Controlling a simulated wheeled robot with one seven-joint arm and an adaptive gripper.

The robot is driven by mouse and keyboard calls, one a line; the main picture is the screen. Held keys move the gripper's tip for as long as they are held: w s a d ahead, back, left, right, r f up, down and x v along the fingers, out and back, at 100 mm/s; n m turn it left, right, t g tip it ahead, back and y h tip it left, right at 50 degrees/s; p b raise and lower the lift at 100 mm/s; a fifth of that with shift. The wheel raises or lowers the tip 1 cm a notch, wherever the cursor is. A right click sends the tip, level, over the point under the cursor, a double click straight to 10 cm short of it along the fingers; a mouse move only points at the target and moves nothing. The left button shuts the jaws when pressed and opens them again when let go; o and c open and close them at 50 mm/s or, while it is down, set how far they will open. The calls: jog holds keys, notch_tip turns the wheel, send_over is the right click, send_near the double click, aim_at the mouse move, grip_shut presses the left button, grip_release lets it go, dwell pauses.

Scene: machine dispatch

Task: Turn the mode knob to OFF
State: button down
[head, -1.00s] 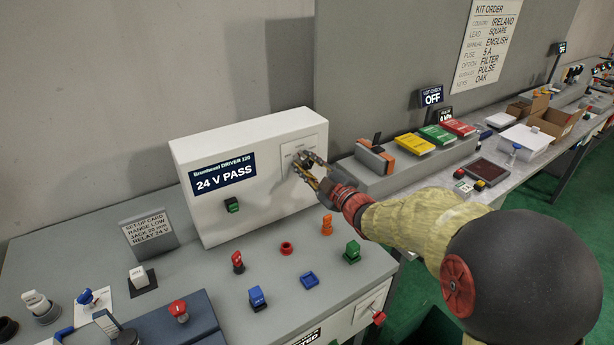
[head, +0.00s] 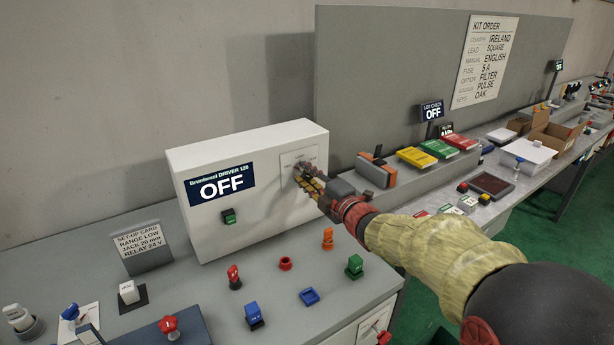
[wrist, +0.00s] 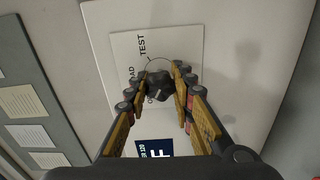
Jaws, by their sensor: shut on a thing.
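The white driver box (head: 255,140) stands on the grey bench, and its display (head: 220,188) reads OFF. The dark mode knob (wrist: 158,85) sits on a pale plate (wrist: 124,68) on the box's front face. In the wrist view TEST is legible on the plate; other lettering is partly hidden by my fingers. My gripper (wrist: 160,88) has a finger on each side of the knob and is shut on it. In the head view my gripper (head: 309,186) is at the plate and hides most of the knob.
A green switch (head: 229,216) is lower on the box's front. Several coloured parts stand on the bench below, including a red one (head: 234,277) and a green one (head: 355,266). A set-up card (head: 142,242) stands at left. Coloured booklets (head: 417,157) lie on the ledge at right.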

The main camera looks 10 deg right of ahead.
jog(key=shift+f, duration=0.15)
jog(key=c, duration=1.5)
grip_release()
jog(key=v, duration=1.2)
